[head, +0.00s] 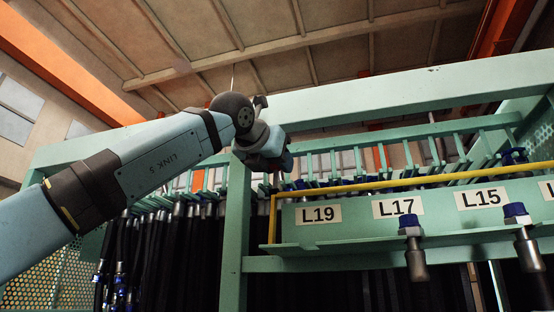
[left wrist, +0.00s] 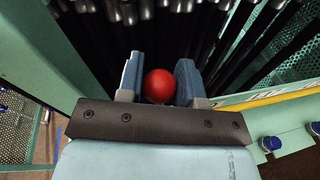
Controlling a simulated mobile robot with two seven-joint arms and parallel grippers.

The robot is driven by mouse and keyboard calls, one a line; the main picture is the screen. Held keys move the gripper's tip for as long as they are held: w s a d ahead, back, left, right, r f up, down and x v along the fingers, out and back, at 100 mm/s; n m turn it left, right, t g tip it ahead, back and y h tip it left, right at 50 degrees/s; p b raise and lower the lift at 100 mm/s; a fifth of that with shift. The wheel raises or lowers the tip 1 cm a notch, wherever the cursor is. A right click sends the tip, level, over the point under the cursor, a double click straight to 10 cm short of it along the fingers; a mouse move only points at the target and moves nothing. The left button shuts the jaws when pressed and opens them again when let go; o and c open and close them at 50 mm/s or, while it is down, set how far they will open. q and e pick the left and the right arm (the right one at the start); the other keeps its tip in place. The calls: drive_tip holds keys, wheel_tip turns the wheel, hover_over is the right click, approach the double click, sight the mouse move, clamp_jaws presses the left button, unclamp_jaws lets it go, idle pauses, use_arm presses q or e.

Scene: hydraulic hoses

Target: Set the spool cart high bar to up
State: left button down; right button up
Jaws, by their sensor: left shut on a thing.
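The spool cart (head: 238,225) is a pale green frame with a long yellow bar (head: 400,183) across its upper front. The bar bends down at its left end beside the L19 label. My left gripper (head: 280,163) is at the upper left of that bar, in front of the green frame. In the left wrist view, a round red knob (left wrist: 159,85) sits between the two blue-grey fingers of my left gripper (left wrist: 160,82), which is shut on it. The yellow bar also shows at the right there (left wrist: 275,97). The knob's join to the bar is hidden. My right gripper is out of view.
Black hoses (head: 170,250) hang in rows behind the front frame. A green shelf (head: 350,250) with labels L19, L17 and L15 carries blue-capped fittings (head: 412,240). A thick green top beam (head: 400,95) crosses above my gripper.

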use_arm(q)
drive_tip(key=shift+w+f, duration=0.15)
drive_tip(key=shift+f, duration=0.1)
drive_tip(key=c, duration=0.8)
unclamp_jaws()
drive_tip(key=shift+w, duration=0.3)
drive_tip(key=shift+s, duration=0.3)
drive_tip(key=b+v, duration=0.5)
drive_tip(key=v, duration=0.8)
drive_tip(key=shift+a+r, duration=0.1)
drive_tip(key=shift+a, duration=0.1)
